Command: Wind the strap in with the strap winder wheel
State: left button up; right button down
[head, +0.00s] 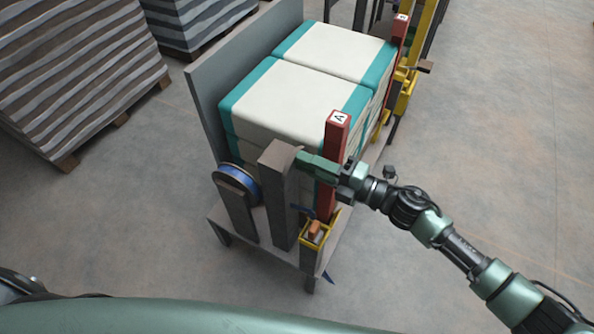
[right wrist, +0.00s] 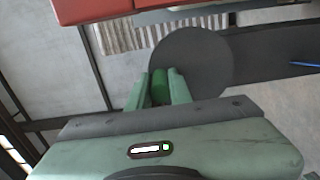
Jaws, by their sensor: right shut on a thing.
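My right gripper (head: 306,159) reaches in from the right beside a grey post (head: 279,195) at the near end of the sack stand. In the right wrist view its two green fingers (right wrist: 159,78) are shut on a green handle (right wrist: 160,92) on a dark grey round wheel (right wrist: 200,60). In the head view the wheel is hidden or too small to make out. A blue strap roll (head: 240,184) sits on a spool at the left. My left gripper is out of view.
White sacks with teal ends (head: 295,97) are stacked on the stand against a grey back panel (head: 212,110). A red post marked A (head: 333,165) stands close to my gripper. A yellow bracket (head: 318,230) sits below. Open floor (head: 510,140) lies to the right.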

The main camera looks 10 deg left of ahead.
jog(key=shift+a, duration=0.1)
dwell(0.4)
jog(key=shift+w+d+f+b, duration=0.2)
jog(key=shift+w+b, duration=0.2)
jog(key=shift+b, duration=0.15)
jog(key=shift+w+d+f, duration=0.1)
jog(key=shift+w+d, duration=0.1)
jog(key=shift+w, duration=0.4)
